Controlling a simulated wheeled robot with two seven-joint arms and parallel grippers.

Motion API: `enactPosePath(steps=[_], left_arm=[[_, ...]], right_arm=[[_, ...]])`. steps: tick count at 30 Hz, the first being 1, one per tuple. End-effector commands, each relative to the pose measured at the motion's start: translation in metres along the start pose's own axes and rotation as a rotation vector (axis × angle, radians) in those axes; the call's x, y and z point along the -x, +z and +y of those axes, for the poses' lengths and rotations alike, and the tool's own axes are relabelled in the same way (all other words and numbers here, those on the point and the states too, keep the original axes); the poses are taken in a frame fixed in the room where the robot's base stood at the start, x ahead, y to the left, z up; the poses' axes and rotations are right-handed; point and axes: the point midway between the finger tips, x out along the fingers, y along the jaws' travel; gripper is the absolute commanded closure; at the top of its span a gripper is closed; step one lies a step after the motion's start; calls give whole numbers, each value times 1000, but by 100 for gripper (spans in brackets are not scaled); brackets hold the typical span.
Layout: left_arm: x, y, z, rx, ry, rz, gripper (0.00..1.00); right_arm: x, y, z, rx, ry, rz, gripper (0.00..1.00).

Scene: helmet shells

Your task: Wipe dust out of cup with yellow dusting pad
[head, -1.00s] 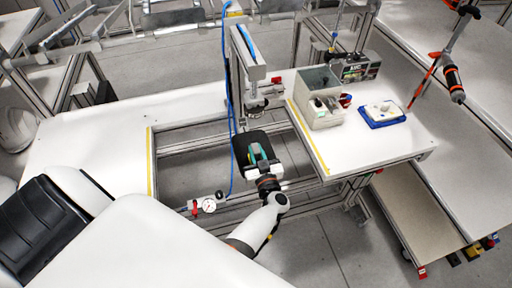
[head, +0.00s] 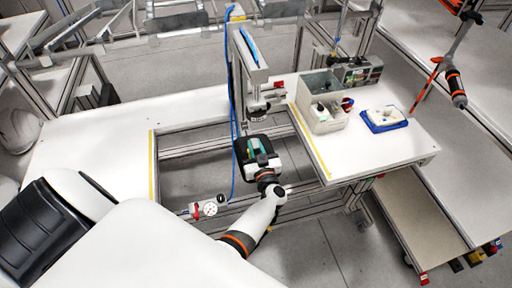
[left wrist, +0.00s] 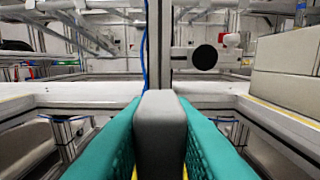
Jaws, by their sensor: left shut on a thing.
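My left gripper (head: 257,147) has teal fingers and is over the gap between the white tables. It is shut on a dark, rounded thing (head: 243,157). In the left wrist view this thing is a grey slab (left wrist: 160,125) between the teal fingers; its far side is hidden. I cannot tell whether it is the cup. I can make out no separate yellow pad; small yellow spots at the finger bases are too small to identify. My right gripper is not in view.
A metal post with a press-like arm (head: 250,62) stands just beyond the gripper; a black disc (left wrist: 204,57) shows there in the wrist view. A grey bin (head: 323,118) and blue-rimmed tray (head: 371,126) stand on the right table. A gauge (head: 210,209) is at the front rail.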

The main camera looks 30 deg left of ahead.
Motion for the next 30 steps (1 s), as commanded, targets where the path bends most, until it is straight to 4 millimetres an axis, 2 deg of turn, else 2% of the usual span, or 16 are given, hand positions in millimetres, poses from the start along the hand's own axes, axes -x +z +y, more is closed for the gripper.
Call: enactPosePath(steps=[11,30], left_arm=[[2,-1,1,-2,0,3,100],[32,1,0,-2,-1,3,100]], right_arm=[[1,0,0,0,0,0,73],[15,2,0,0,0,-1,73]])
